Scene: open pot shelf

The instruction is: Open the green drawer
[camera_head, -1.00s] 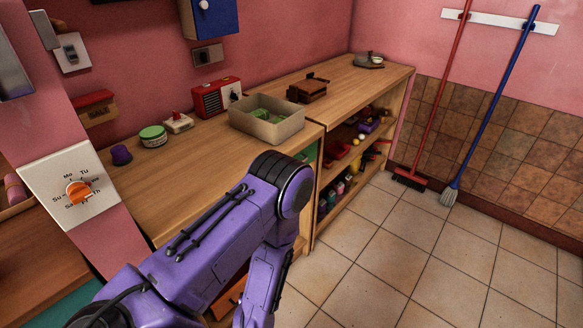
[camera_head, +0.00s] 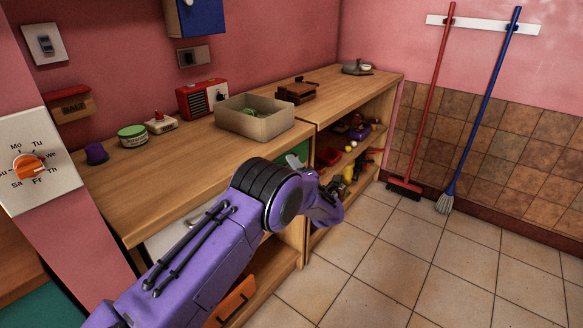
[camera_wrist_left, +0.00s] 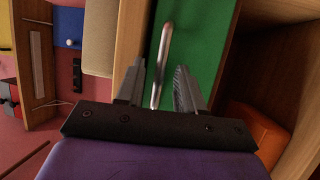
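The green drawer (camera_head: 296,153) shows as a small green patch under the counter in the head view, mostly hidden by my arm. In the left wrist view its green front (camera_wrist_left: 205,45) fills the upper middle, with a metal bar handle (camera_wrist_left: 164,50) standing out from it. My left gripper (camera_wrist_left: 157,88) is open. Its two fingers lie on either side of the handle, with visible gaps, and I see no grip on it. In the head view the left gripper (camera_head: 333,188) is small and partly hidden beyond my purple forearm. My right gripper is not in view.
A white drawer (camera_head: 165,238) and an orange drawer (camera_head: 232,302) lie left of and below my arm. A beige box (camera_head: 254,123) stands on the counter (camera_head: 160,185). Open shelves hold several items to the right. The tiled floor (camera_head: 385,270) is clear.

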